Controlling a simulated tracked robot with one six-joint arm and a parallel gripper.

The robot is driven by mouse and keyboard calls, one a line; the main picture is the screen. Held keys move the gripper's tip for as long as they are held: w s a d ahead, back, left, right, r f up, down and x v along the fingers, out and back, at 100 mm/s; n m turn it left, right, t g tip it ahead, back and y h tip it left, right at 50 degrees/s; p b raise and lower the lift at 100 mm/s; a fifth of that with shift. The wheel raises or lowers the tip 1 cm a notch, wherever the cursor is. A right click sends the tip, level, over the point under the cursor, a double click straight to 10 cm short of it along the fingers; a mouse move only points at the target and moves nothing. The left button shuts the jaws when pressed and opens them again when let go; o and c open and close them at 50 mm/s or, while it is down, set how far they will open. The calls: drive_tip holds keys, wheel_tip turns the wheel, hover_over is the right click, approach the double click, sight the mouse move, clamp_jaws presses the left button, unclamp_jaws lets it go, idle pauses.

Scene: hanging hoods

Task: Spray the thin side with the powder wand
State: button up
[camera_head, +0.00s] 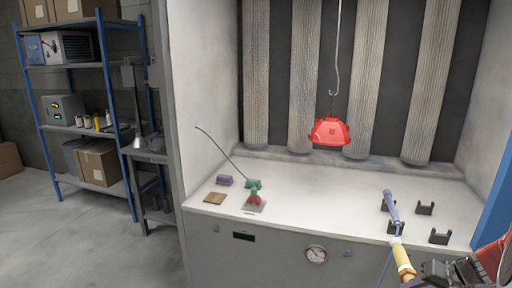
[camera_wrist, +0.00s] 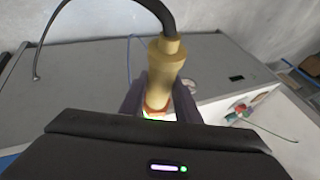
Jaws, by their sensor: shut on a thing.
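A red hood (camera_head: 329,132) hangs from a hook on a thin wire inside the booth, above the white counter. Which of its sides is thin I cannot tell. The powder wand has a yellow handle (camera_head: 402,258) and a blue-purple front part (camera_head: 391,208). My gripper (camera_head: 416,278) is at the lower right, shut on the yellow handle. The wand points up and away, over the counter's front edge, well apart from the hood. In the wrist view the handle (camera_wrist: 166,65) stands between the fingers of my gripper (camera_wrist: 160,105), with a black hose at its end.
Several dark brackets (camera_head: 425,208) stand on the counter (camera_head: 315,200) at right. A red-and-green item on a plate (camera_head: 254,205), a thin green rod (camera_head: 222,150), a purple block (camera_head: 224,180) and a brown square (camera_head: 215,198) are at left. Filter columns (camera_head: 368,75) line the back.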

drive_tip(key=w+a+n+y, duration=0.1)
drive_tip(key=w+a+n, duration=0.1)
drive_tip(key=a, duration=1.4)
drive_tip(key=w+a+n+g+y, duration=0.1)
drive_tip(key=w+a+n, duration=0.2)
drive_tip(key=a, duration=1.3)
drive_tip(key=shift+w+n+g, duration=0.3)
drive_tip(key=shift+w, duration=0.15)
drive_tip(key=shift+s, duration=0.1)
